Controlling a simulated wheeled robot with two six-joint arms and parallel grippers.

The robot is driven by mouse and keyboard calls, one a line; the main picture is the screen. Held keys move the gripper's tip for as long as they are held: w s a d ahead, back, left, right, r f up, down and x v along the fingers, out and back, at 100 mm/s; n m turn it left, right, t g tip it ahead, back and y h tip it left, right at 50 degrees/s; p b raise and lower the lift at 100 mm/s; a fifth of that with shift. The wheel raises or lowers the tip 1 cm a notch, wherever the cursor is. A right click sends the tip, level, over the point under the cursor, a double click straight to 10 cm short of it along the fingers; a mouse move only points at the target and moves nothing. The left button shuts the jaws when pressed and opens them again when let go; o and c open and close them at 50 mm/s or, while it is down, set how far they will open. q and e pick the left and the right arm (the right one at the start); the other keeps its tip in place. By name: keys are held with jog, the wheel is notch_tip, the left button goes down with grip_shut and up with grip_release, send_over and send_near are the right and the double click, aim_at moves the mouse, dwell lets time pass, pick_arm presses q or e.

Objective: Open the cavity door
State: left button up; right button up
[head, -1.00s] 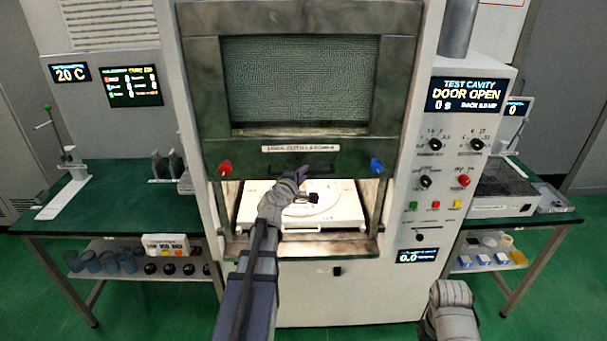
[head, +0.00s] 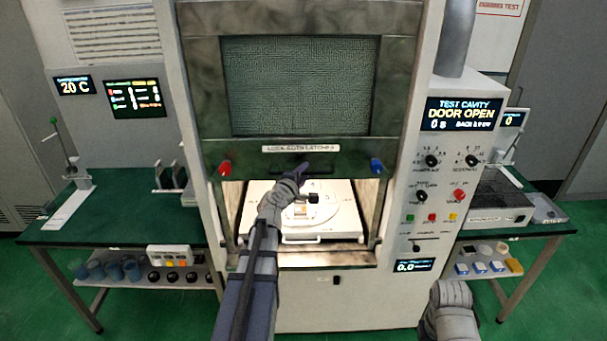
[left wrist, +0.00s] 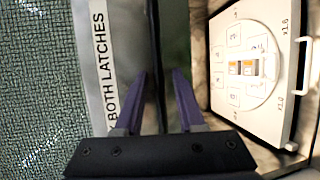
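The cavity door (head: 205,100) is a dark green-grey panel with a mesh window, raised above the lit cavity opening. Its dark handle (head: 322,168) runs along the lower edge, below a label about both latches. My left gripper (head: 303,170) is at the handle. In the left wrist view, my left gripper (left wrist: 159,76) has its fingers apart, one on each side of the dark handle bar (left wrist: 152,45). I cannot tell whether they touch it. A red latch knob (head: 225,168) and a blue one (head: 377,166) sit at the lower corners. My right gripper is out of view.
A white tray (head: 345,225) with a round plate and a small orange-and-white item lies in the cavity. The control panel display (head: 462,113) reads DOOR OPEN. Green tables stand to the left (head: 130,222) and right (head: 525,231) of the cabinet.

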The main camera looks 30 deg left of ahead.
pick_arm(q)
jog(key=shift+o, duration=0.2)
jog(key=p+v, duration=0.1)
jog(key=v, duration=0.6)
jog(key=shift+s, duration=0.4)
jog(key=shift+d, duration=0.15)
